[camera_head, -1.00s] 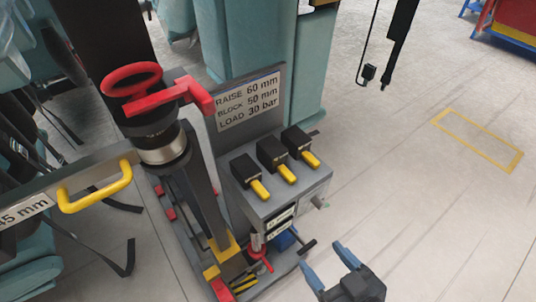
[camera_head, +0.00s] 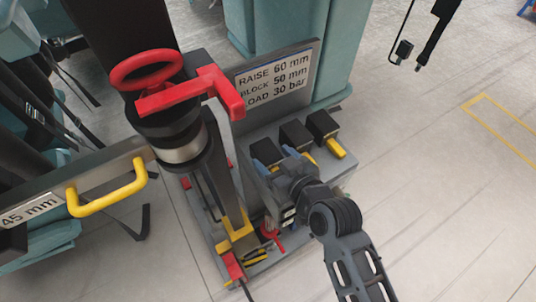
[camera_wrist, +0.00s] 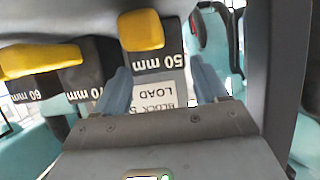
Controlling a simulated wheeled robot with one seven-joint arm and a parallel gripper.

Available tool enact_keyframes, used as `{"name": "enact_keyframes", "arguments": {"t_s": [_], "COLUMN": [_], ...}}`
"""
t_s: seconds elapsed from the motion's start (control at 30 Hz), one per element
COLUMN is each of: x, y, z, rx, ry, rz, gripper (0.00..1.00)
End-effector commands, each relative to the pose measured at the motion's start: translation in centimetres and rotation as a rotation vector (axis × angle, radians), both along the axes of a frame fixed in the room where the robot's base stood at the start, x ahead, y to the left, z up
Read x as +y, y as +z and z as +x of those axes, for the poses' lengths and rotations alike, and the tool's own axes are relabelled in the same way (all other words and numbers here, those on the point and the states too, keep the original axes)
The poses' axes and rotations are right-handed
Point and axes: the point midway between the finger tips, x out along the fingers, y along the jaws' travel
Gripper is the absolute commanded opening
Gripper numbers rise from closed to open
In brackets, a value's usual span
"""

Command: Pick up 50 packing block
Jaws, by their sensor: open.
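The 50 mm packing block is black with a yellow handle (camera_wrist: 140,30) and a "50 mm" label (camera_wrist: 165,63) in the wrist view. In the head view it is the leftmost block (camera_head: 266,151) on the grey stand, partly hidden by my gripper. My gripper (camera_head: 272,162) is open above the stand at this block. In the wrist view its two blue fingers (camera_wrist: 160,76) frame the lower part of the block, one on each side. Whether they touch it cannot be told.
The 70 mm block (camera_wrist: 85,70) and 60 mm block (camera_wrist: 30,88) stand beside it. A sign plate (camera_head: 275,85) rises behind the blocks. A jack with a red handwheel (camera_head: 150,68) and red lever (camera_head: 195,95) stands left.

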Motion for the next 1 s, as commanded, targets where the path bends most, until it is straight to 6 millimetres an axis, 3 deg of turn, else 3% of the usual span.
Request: {"name": "enact_keyframes", "arguments": {"t_s": [0.23,0.53,1.0], "x": [1.8,1.9,1.9], "y": [-1.0,-1.2,-1.2], "z": [2.6,2.9,2.9], "rx": [-0.002,-0.001,-0.001], "ry": [0.0,-0.001,-0.001], "rz": [0.001,0.0,0.0], "gripper": [0.72,0.72,0.28]}}
